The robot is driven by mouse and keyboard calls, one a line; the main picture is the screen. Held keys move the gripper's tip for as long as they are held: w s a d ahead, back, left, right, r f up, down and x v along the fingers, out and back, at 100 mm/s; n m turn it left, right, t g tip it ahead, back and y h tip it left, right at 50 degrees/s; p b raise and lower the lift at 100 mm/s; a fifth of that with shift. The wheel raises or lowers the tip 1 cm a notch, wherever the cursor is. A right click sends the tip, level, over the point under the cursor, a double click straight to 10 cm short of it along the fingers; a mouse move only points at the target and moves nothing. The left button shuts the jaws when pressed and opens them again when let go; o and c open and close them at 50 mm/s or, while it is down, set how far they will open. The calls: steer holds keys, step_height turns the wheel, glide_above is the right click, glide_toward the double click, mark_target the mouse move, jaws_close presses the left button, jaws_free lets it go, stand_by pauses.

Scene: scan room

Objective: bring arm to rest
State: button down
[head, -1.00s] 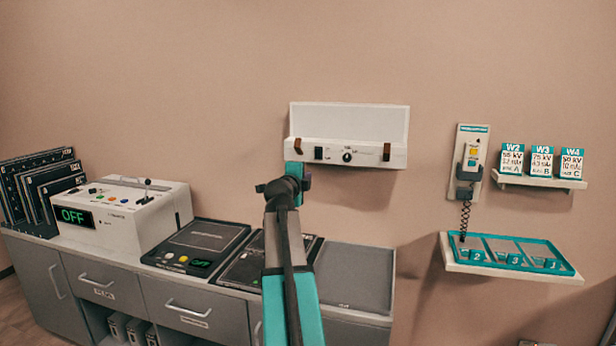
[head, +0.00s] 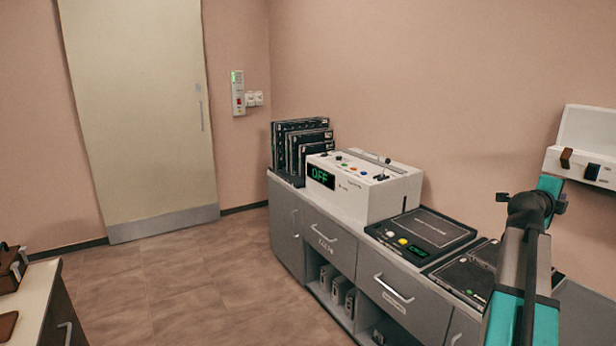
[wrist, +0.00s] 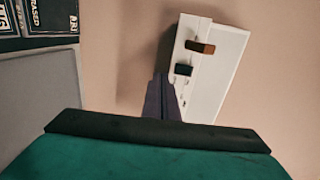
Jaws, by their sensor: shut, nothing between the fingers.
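My arm, teal and dark grey, rises at the right of the head view, in front of the counter. My gripper shows in the wrist view (wrist: 162,92) as two dark fingers close together, shut and empty. The fingertips appear in front of the lower edge of a white wall-mounted box (wrist: 212,80) with a brown clip and a black switch. I cannot tell the distance between them. In the head view the fingers themselves cannot be made out behind the arm's joint.
The grey counter (head: 283,222) carries upright black cassettes (head: 300,137), a white control box (head: 365,190) reading OFF and flat black panels (head: 425,232). The white wall box (head: 590,150) is at far right. A door (head: 140,110) and open floor (head: 190,280) lie left; another table (head: 40,290) stands lower left.

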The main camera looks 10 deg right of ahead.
steer(key=w+a+f+n+t+y, duration=0.1)
steer(key=w+a+f, duration=0.4)
steer(key=f, duration=0.3)
steer(key=w+a+f+n+y, duration=0.2)
steer(key=w+a+f, duration=0.4)
steer(key=f, duration=0.3)
steer(key=w+a+f+n+t+y, duration=0.1)
steer(key=w+a+f, duration=0.4)
steer(key=f, duration=0.3)
steer(key=a+f+n+g+y+p, duration=0.1)
steer(key=a+f+n+y, duration=0.15)
steer(key=a+f, duration=0.95)
steer(key=a+f+n+g+y+p, duration=0.1)
steer(key=a+f+n+y, duration=0.15)
steer(key=a+f, duration=0.9)
steer(key=s+a+f+n+g+y, duration=0.2)
steer(key=s+a+f+n, duration=0.2)
steer(key=s+a+f, duration=0.6)
steer(key=s+a+f+n+g+y, duration=0.1)
steer(key=s+a+f+n+g, duration=0.15)
steer(key=s+a+f, duration=0.7)
steer(key=s+a+f+n+g+y, duration=0.1)
steer(key=s+a+f+n+g, duration=0.2)
steer(key=s+n, duration=0.5)
steer(key=s+a+f+n+g+y, duration=0.2)
steer(key=s+n, duration=0.6)
steer(key=s, duration=0.5)
steer(key=shift+s+a+f+n+g, duration=0.15)
steer(key=shift+a+f+n+g, duration=0.3)
steer(key=shift+a+f, duration=0.7)
